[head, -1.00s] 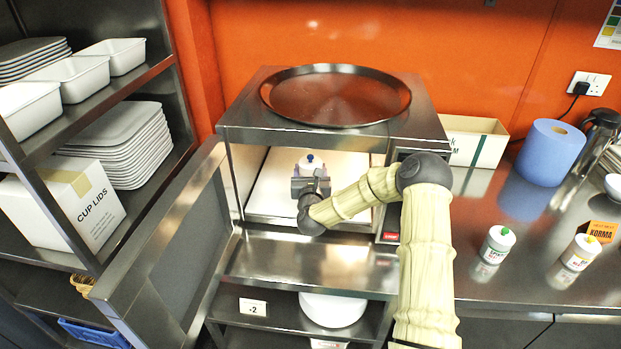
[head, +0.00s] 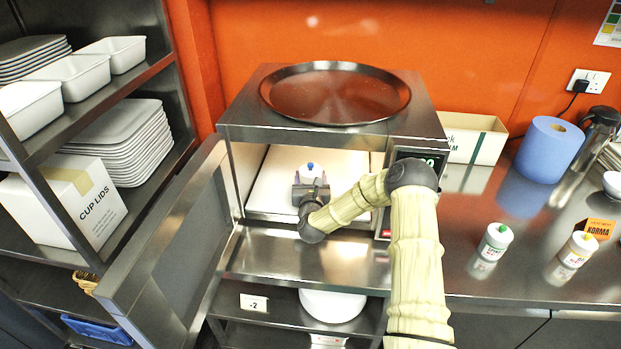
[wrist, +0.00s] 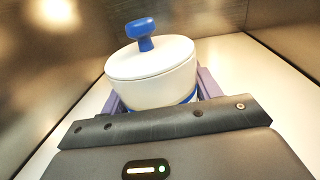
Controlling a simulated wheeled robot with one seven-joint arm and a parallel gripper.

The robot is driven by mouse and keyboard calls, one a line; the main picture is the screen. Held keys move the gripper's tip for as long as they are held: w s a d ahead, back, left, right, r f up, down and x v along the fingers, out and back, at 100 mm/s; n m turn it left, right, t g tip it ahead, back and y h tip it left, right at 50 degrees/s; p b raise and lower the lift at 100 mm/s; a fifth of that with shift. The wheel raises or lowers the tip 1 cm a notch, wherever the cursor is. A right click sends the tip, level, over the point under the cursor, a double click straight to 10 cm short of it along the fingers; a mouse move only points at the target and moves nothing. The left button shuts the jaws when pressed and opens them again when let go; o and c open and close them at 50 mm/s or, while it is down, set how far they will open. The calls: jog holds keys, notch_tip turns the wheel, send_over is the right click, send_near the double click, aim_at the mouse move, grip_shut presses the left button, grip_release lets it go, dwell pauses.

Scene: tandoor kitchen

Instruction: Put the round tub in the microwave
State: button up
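The round tub (wrist: 150,82) is white with a blue band low on its side, a white lid and a blue knob. In the wrist view it sits between the two fingers of my gripper (wrist: 160,98), which flank it closely on both sides. In the head view only the tub's top (head: 310,172) shows above my gripper (head: 311,186). Both are inside the open microwave (head: 232,133), over its pale floor (head: 272,190). The microwave door (head: 165,245) stands wide open to the left. Whether the tub's base touches the floor is hidden.
A large round metal tray (head: 335,95) lies on top of the microwave. Shelves with white trays and a cup lids box (head: 75,205) stand left. A blue paper roll (head: 548,150) and small bottles (head: 495,240) stand on the right counter.

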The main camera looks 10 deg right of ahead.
jog(key=o, duration=0.4)
jog(key=shift+o, duration=0.2)
jog(key=shift+r+p, duration=0.2)
jog(key=shift+p, duration=0.1)
jog(key=shift+s+f, duration=0.15)
jog(key=shift+s, duration=0.1)
jog(key=s+a+b, duration=0.2)
jog(key=s+b, duration=0.1)
jog(key=s, duration=0.8)
jog(key=shift+s, duration=0.2)
